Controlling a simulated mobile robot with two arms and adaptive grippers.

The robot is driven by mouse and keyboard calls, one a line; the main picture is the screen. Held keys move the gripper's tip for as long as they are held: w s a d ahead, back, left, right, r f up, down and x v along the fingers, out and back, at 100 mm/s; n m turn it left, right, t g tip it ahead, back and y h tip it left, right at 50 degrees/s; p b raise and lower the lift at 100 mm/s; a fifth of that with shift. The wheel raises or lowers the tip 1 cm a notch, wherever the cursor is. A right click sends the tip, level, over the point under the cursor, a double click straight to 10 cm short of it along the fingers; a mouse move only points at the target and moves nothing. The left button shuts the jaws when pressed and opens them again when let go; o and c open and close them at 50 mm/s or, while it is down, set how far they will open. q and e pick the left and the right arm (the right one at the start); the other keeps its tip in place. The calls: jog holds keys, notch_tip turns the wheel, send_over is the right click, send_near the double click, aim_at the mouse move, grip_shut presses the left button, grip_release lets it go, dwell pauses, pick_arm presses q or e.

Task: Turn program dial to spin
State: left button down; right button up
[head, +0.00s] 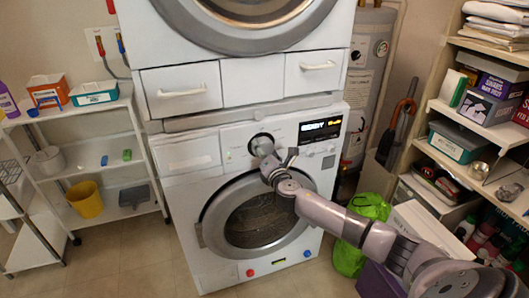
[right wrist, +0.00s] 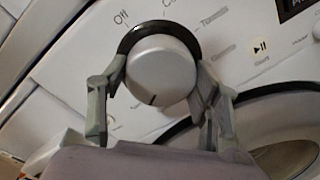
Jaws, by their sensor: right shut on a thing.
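The program dial (head: 261,141) is a round silver-grey knob with a dark ring, on the front panel of the lower white washing machine (head: 215,185). In the right wrist view the dial (right wrist: 160,70) fills the space between my fingers. A short dark mark on its face points down in that view. "Off" (right wrist: 121,17) is printed at the dial's upper left; other labels around it are blurred or partly hidden. My right gripper (right wrist: 158,82) is shut on the dial, one finger on each side; it also shows in the head view (head: 268,157). My left gripper is out of view.
A lit display (head: 320,127) and a start button (right wrist: 260,47) lie right of the dial. The round door (head: 258,215) is below, shut. A second machine (head: 245,75) sits on top. Shelves stand left (head: 105,150) and right (head: 455,145). A green bag (head: 352,250) is on the floor.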

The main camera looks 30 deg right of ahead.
jog(key=o, duration=1.2)
jog(key=shift+c, duration=0.2)
jog(key=v, duration=1.2)
